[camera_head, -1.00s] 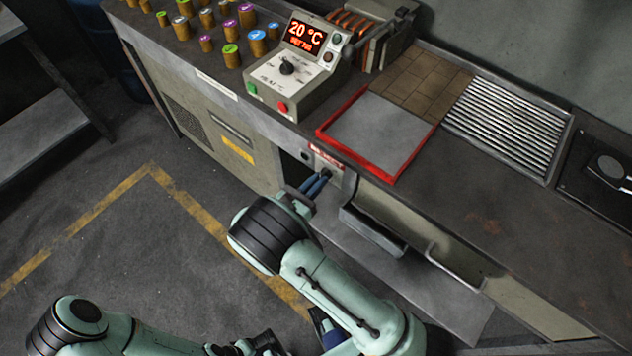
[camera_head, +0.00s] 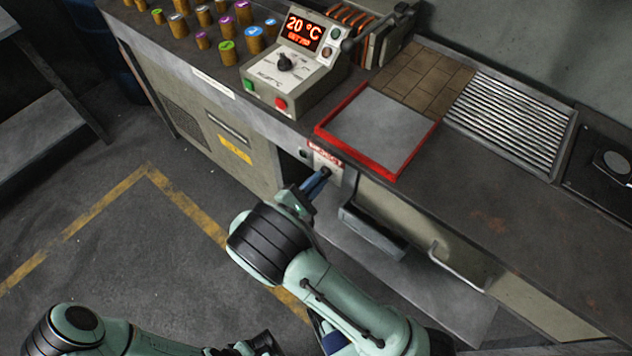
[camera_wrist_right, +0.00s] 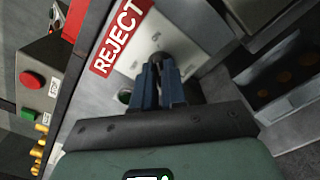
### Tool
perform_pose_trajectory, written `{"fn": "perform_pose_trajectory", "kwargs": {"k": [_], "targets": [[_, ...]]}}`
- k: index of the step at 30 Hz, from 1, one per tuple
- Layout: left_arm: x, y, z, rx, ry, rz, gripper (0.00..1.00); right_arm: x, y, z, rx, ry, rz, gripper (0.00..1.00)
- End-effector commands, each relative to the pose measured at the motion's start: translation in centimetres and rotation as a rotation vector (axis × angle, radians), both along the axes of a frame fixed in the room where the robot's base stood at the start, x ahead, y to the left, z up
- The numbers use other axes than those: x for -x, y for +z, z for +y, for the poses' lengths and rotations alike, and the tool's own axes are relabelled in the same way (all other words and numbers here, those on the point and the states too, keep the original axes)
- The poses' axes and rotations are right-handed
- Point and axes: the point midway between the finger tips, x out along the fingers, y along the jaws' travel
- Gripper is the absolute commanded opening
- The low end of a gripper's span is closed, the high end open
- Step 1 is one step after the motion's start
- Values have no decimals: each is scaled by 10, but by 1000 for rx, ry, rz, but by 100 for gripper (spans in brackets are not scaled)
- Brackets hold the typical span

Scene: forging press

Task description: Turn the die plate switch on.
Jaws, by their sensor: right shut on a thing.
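The switch is a small dark knob (camera_wrist_right: 160,60) on a pale plate (camera_wrist_right: 185,28) set in the bench front, with small lettering beside it. In the head view this plate (camera_head: 332,168) sits just below the red-framed panel. My right gripper (camera_head: 322,178) reaches it from the front. In the right wrist view its blue fingers (camera_wrist_right: 162,75) are closed around the knob. The fingers hide part of the knob, so I cannot read its exact angle. My left gripper (camera_head: 258,344) is low at the bottom edge, away from the bench, its fingers unclear.
A red REJECT label (camera_wrist_right: 120,38) is beside the switch plate. A control box (camera_head: 293,65) with a dial, buttons and a 20 °C display stands on the bench. The red-framed panel (camera_head: 434,128) lies above the switch. A drawer-like tray (camera_head: 372,232) juts out to the right.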

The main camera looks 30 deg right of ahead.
Motion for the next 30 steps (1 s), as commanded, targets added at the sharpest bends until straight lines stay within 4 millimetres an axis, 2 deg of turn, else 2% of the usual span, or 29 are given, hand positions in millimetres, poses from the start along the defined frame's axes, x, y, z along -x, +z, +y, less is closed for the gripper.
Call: {"fn": "perform_pose_trajectory", "kwargs": {"k": [7, 21, 22, 24, 30], "targets": [[-1, -2, 0, 0, 1, -3, 0, 0, -1, 1, -26, 1, -60, 0], [-1, -2, 0, 0, 0, -4, 0, 0, 0, 1, -32, 1, -72, 0], [-1, -2, 0, 0, 0, -4, 0, 0, 0, 1, -32, 1, -72, 15], [-1, -2, 0, 0, 0, -4, 0, 0, 0, 1, -32, 1, -72, 37], [-1, -2, 0, -1, 1, -4, 0, 0, 0, 0, -30, 1, -71, 37]]}}
